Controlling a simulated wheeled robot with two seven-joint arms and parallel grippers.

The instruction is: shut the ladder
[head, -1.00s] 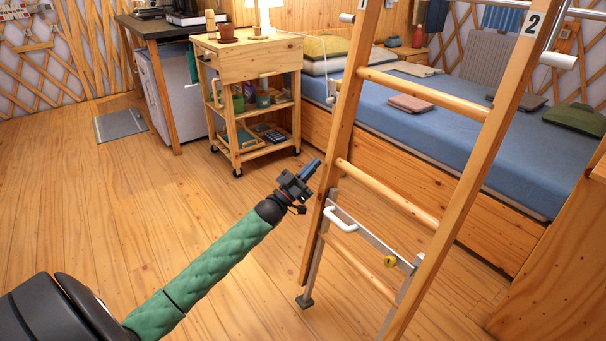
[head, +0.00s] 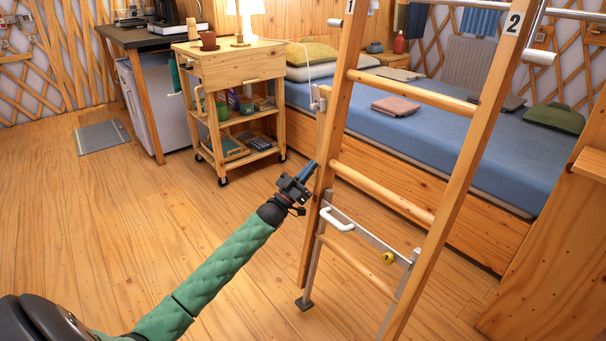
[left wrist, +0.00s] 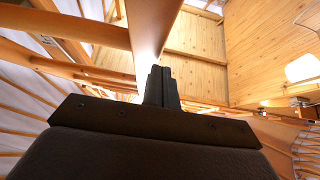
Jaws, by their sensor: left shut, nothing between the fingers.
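The wooden ladder (head: 335,140) stands in the right half of the head view, its rails marked 1 and 2. In the left wrist view, the shut fingers (left wrist: 160,85) point up along a wooden rail (left wrist: 152,35). My right gripper is not in view.
A bed (head: 400,125) with a blue cover lies behind the ladder. A wooden trolley (head: 230,70) with a lamp stands at the back, left of the ladder. A wooden panel (head: 550,240) is at the right. The floor (head: 110,220) at the left is clear.

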